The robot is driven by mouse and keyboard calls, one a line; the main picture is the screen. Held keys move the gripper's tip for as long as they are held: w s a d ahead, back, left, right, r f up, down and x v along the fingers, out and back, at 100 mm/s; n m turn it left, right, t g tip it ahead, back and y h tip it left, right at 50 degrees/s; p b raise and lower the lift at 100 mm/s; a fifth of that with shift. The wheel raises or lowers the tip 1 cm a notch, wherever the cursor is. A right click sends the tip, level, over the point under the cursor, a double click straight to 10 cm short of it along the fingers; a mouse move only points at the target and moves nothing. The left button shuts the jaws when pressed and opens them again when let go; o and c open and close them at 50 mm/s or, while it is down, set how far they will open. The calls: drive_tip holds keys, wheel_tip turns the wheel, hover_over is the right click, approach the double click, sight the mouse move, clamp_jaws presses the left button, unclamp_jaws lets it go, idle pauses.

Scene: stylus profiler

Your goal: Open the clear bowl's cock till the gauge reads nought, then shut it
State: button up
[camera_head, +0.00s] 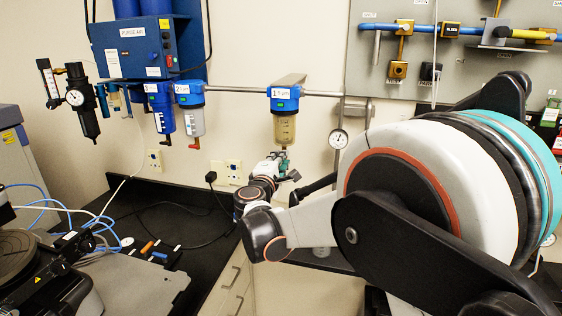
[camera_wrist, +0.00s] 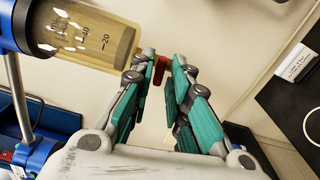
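The clear bowl (camera_head: 284,129) is a yellowish see-through cup under a blue head, on a grey pipe along the wall. In the wrist view the bowl (camera_wrist: 85,38) lies across the upper left, with scale marks on it. A small red cock (camera_wrist: 159,70) shows just past the bowl's end. My gripper (camera_wrist: 161,72) has its teal fingers parted on either side of the red cock, with a gap showing. In the head view my gripper (camera_head: 283,160) is just below the bowl and hides the cock. A round white gauge (camera_head: 338,139) hangs right of the bowl; its reading is too small to tell.
Another gauge (camera_head: 75,97) is farther left. A wall socket (camera_head: 233,168) with a black plug is near my gripper. The black bench (camera_head: 180,215) lies below.

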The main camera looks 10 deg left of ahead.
drive_tip(key=shift+w, duration=0.1)
clamp_jaws()
drive_tip(key=shift+n, duration=0.4)
drive_tip(key=n+b, duration=0.3)
drive_tip(key=n, duration=1.1)
drive_tip(key=shift+b, duration=0.4)
drive_tip(key=shift+n, duration=0.3)
